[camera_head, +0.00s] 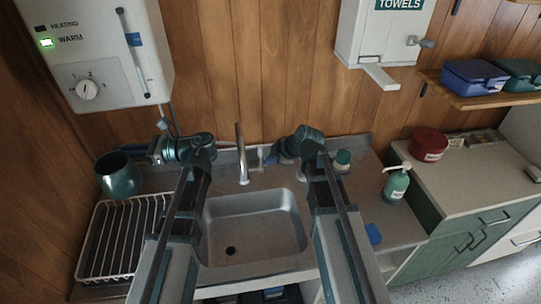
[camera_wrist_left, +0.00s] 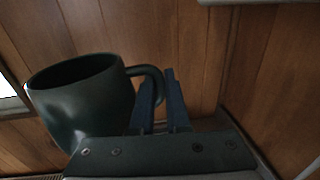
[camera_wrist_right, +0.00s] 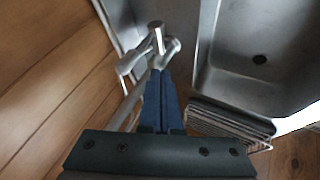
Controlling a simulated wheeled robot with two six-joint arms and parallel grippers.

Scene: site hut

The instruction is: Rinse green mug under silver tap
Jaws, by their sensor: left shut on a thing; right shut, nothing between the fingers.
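The dark green mug (camera_head: 119,176) hangs in the air above the back of the drying rack, roughly upright with its mouth up. My left gripper (camera_head: 157,151) is shut on its handle; the left wrist view shows the mug (camera_wrist_left: 75,105) left of the blue fingers (camera_wrist_left: 160,88). The silver tap (camera_head: 240,155) stands behind the sink basin (camera_head: 285,215); no water shows. My right gripper (camera_head: 270,157) is shut and empty, just right of the tap. In the right wrist view its fingertips (camera_wrist_right: 160,78) are close to the tap's metal parts (camera_wrist_right: 157,38); I cannot tell whether they touch.
A wire drying rack (camera_head: 125,235) is left of the basin. A green pump bottle (camera_head: 396,184) and a blue sponge (camera_head: 373,233) are on the right counter. A water heater (camera_head: 95,50) and towel dispenser (camera_head: 380,35) hang on the wall. The basin looks empty.

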